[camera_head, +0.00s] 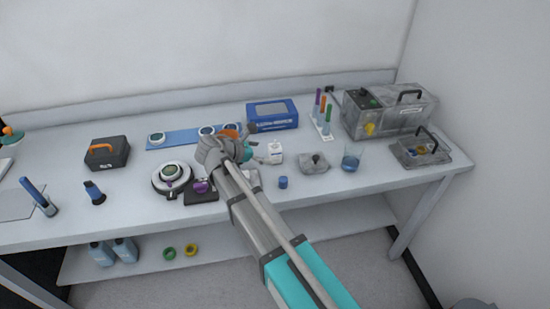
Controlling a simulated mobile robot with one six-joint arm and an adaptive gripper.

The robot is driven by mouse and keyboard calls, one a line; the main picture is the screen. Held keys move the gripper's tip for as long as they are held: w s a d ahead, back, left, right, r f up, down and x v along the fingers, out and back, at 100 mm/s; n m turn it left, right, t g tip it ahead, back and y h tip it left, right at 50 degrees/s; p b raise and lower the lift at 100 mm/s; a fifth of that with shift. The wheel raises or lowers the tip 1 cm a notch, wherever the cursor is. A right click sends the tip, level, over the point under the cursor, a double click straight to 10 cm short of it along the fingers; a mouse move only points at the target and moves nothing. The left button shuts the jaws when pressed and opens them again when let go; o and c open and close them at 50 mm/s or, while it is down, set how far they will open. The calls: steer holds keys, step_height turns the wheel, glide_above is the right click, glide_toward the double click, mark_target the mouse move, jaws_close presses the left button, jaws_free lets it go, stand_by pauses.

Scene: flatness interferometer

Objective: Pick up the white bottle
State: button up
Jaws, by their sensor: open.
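My gripper (254,140) is over the bench, close to the bottle's upper left. Its fingers are small and partly hidden by the wrist, but they look open, with nothing seen between them. I cannot tell whether they touch the bottle.
A blue box (272,114) stands behind the bottle. A grey block (314,163), a blue beaker (351,159) and a small blue cap (283,182) are nearby on the right. A tube rack (321,125) stands farther back. The bench's front right is clear.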

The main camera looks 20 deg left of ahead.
steer(key=a+n, duration=0.1)
steer(key=a, duration=0.1)
steer(key=s+a+n+t, duration=0.1)
steer(key=a, duration=0.1)
steer(key=s+a, duration=0.1)
steer(key=a, duration=0.1)
steer(key=shift+s+r+n+t+b, duration=0.15)
steer(key=shift+r+n+t+b, duration=0.15)
steer(key=shift+n+b, duration=0.1)
steer(key=b, duration=0.3)
glide_toward(272, 147)
steer(key=x, duration=0.4)
steer(key=shift+d, duration=0.1)
steer(key=shift+w+d, duration=0.25)
steer(key=shift+w, duration=0.1)
steer(key=shift+w, duration=0.1)
steer(key=shift+b+x, duration=1.05)
steer(key=shift+x, duration=1.5)
steer(key=c, duration=1.1)
